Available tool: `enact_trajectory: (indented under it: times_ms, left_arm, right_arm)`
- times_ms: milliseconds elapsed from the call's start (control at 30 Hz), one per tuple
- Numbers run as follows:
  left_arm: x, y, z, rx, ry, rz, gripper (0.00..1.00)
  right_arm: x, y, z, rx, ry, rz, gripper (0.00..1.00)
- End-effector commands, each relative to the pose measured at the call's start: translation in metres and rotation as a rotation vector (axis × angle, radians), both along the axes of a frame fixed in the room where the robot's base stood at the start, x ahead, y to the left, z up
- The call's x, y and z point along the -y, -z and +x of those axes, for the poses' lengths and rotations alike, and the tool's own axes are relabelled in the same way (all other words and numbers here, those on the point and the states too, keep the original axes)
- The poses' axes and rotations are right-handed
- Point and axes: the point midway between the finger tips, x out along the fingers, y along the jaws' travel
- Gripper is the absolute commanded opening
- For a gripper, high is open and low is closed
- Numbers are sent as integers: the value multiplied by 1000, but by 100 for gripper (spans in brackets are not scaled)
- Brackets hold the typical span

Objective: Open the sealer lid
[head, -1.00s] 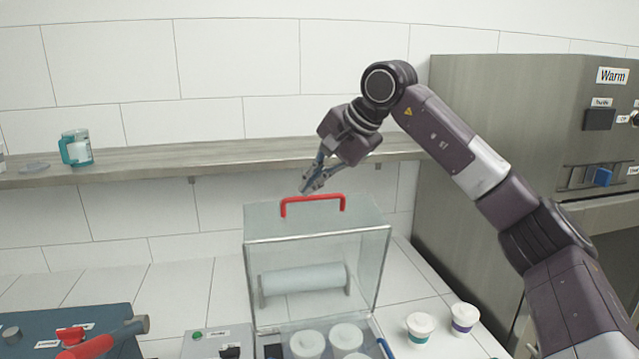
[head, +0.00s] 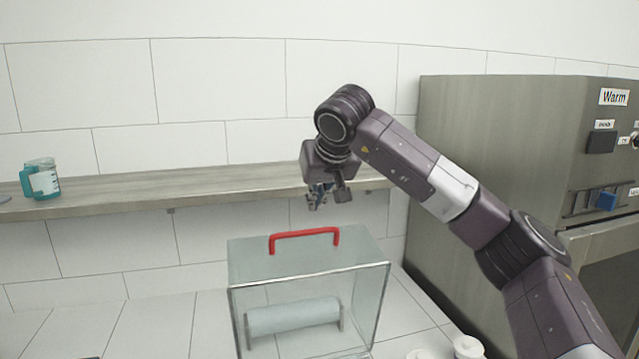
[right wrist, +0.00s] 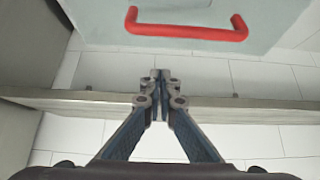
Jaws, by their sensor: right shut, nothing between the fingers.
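The sealer is a clear box with a transparent lid (head: 350,253) and a red handle (head: 305,236) on its top. A pale film roll (head: 293,315) shows through the front. My left gripper is not in view.
A shelf (head: 120,200) runs along the tiled wall behind the sealer and holds a teal-handled jug (head: 42,178). A large metal warmer (head: 500,150) stands at the right. White cups (head: 467,348) sit at the bottom right edge.

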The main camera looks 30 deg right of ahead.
Motion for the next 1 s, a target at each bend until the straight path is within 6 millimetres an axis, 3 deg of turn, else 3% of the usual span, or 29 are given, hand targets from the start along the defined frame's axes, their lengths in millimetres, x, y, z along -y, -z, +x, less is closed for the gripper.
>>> enact_trajectory:
  times_ms: [100, 500, 1000]
  left_arm:
    - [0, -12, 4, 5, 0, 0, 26]
    - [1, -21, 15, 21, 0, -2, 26]
    - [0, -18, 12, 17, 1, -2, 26]
  right_arm:
    - [4, 17, 13, -3, 0, 1, 0]
    - [-5, 28, -21, 1, 0, 1, 0]
    - [-6, 31, -24, 7, 1, 0, 0]
